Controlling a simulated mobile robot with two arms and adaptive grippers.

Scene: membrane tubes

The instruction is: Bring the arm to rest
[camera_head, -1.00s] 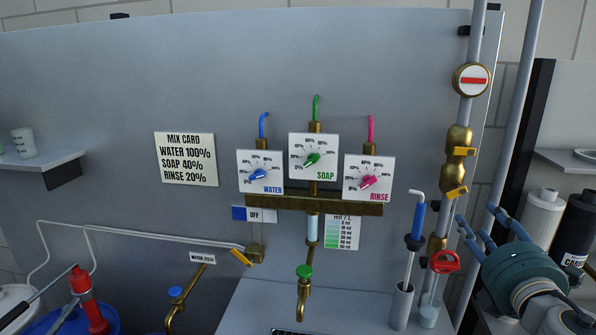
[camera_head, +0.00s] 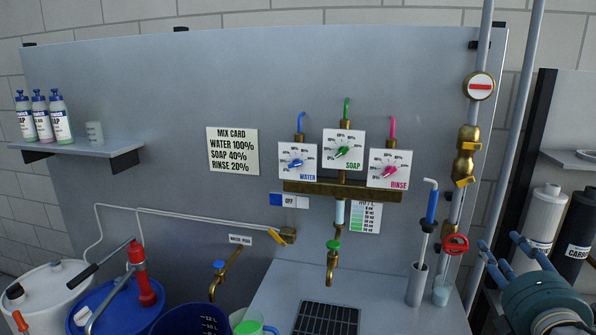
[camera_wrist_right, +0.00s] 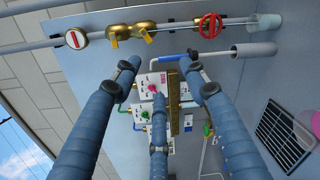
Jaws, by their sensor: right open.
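My right gripper (camera_head: 505,244) is at the right edge of the head view, its blue fingers spread and pointing up and left. In the right wrist view the fingers (camera_wrist_right: 160,72) stand apart with nothing between them. Behind them are the dial panel and the pipework with a red valve wheel (camera_wrist_right: 210,26). The gripper looks clear of the panel, and I see no contact. My left gripper does not show in either view.
Near the gripper stand a vertical pipe with a red wheel (camera_head: 455,245), a blue-handled tool in a holder (camera_head: 416,285) and dark canisters (camera_head: 577,235). Drums and a blue bucket (camera_head: 190,322) are lower left.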

